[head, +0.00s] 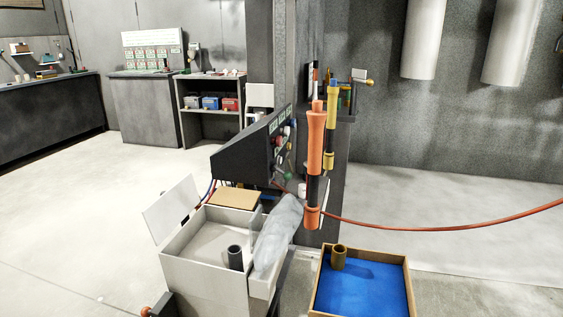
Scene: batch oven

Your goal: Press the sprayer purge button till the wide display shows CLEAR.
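A dark sloped console (238,153) stands at the middle, seen mostly from its side. Its face (279,143) is turned to the right and shows at a steep angle. Small light panels run along its upper part, and several coloured knobs or buttons, red, white and green, sit below. I cannot tell which is the sprayer purge button, and no display text is readable. An orange wand-like tool (315,150) and a yellow one (331,120) stand upright just right of the console. My gripper is not in view.
A pale open bin (190,262) with a dark cylinder (235,257) and a grey translucent bag (279,233) stands in front of the console. A blue-bottomed tray (370,290) is at lower right. A red hose (430,228) crosses the right side. Floor at left is clear.

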